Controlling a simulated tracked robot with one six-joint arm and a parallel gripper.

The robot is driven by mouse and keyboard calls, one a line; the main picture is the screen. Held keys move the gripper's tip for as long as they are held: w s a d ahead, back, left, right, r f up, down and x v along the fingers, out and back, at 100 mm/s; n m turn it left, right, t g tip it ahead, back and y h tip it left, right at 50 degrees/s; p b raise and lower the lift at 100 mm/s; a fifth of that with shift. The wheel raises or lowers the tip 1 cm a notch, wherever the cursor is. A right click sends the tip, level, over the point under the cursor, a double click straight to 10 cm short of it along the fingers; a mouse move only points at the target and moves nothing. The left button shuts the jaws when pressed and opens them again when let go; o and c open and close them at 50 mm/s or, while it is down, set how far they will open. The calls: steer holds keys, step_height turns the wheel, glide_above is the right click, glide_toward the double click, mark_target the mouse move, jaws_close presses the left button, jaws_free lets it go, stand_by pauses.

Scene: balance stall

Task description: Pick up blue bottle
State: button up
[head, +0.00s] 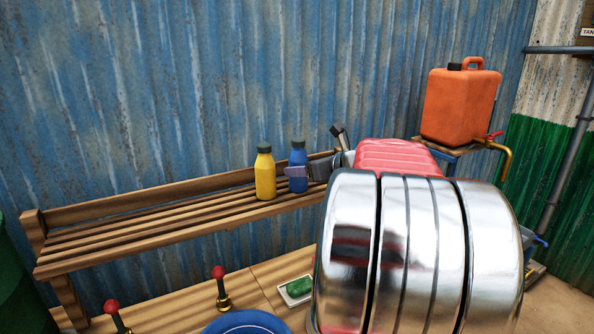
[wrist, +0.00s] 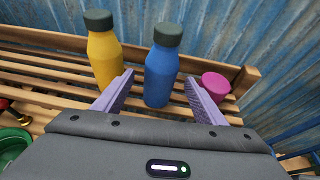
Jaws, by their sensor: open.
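The blue bottle (head: 298,157) with a dark cap stands upright on the slatted wooden bench. In the wrist view the blue bottle (wrist: 161,72) stands just ahead of my gripper (wrist: 160,93), and its base falls between the two spread purple fingers. My gripper is open and holds nothing. In the head view my gripper (head: 300,172) is beside the bottle, with one finger overlapping its lower body. I cannot tell whether a finger touches it.
A yellow bottle (head: 265,174) stands close left of the blue one, also in the wrist view (wrist: 103,55). A pink object (wrist: 216,84) lies right of the right finger. The bench (head: 150,216) is bare to the left. A corrugated wall (head: 150,90) rises behind.

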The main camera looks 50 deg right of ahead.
mark_target(302, 143)
steer(key=shift+x, duration=1.4)
steer(key=shift+c, duration=0.2)
steer(key=c, duration=1.3)
steer(key=shift+r, duration=0.15)
step_height(302, 143, up, 10)
steer(key=shift+f, duration=0.1)
steer(key=shift+c, duration=0.2)
